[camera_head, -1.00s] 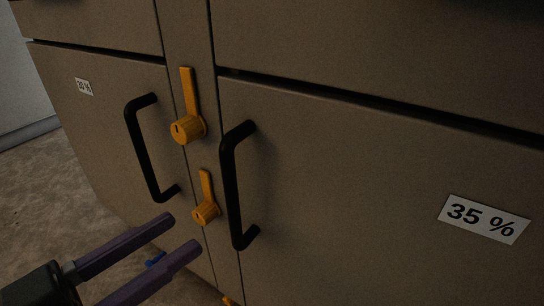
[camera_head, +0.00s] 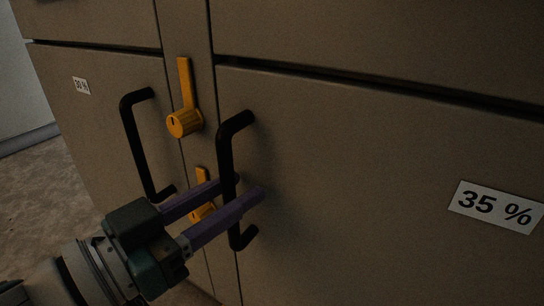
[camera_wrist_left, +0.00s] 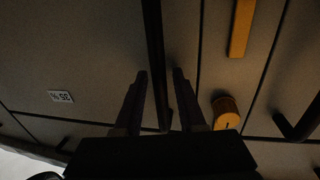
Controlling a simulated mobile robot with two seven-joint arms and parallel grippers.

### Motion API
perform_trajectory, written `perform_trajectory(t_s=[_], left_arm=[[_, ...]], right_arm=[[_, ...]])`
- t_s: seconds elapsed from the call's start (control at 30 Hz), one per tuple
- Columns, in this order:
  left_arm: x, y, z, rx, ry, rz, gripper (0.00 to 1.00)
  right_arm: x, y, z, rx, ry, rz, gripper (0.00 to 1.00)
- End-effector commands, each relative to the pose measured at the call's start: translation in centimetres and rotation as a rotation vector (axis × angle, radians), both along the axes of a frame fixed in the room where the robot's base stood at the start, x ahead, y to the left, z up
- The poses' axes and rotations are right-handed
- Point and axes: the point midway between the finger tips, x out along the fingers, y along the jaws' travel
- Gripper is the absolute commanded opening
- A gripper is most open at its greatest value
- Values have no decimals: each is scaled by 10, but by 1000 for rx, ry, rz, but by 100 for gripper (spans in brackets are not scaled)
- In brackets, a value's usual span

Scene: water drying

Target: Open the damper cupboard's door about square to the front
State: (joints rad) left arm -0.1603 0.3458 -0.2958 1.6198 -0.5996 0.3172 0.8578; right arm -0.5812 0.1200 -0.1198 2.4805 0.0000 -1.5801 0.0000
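The right-hand cupboard door (camera_head: 340,190), labelled 35 % (camera_head: 495,206), is closed and has a black bar handle (camera_head: 226,150). My left gripper (camera_head: 250,186) is at the lower half of this handle, with one purple finger on each side of the bar. In the left wrist view the bar (camera_wrist_left: 154,40) runs between the open fingers (camera_wrist_left: 160,74), with a gap visible on both sides. The left-hand door (camera_head: 95,125) is also closed; its label (camera_head: 81,86) is small, perhaps 30 %. My right gripper is not in view.
An upper orange latch (camera_head: 184,122) points up on the strip between the doors. A lower orange latch (camera_head: 202,175) is partly hidden behind my left fingers. The left door's black handle (camera_head: 134,145) is close by. Bare floor (camera_head: 40,210) lies at the left.

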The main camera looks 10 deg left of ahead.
Motion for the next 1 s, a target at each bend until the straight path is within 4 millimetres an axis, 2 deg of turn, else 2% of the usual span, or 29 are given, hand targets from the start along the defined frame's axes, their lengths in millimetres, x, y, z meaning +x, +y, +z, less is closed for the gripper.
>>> perform_trajectory(t_s=[0.03, 0.33, 1.0], left_arm=[[0, 0, 0, 0, 0, 0, 33], [0, 0, 0, 0, 0, 0, 0], [0, 0, 0, 0, 0, 0, 0]], right_arm=[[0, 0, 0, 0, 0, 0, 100], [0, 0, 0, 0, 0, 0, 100], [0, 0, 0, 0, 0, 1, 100]])
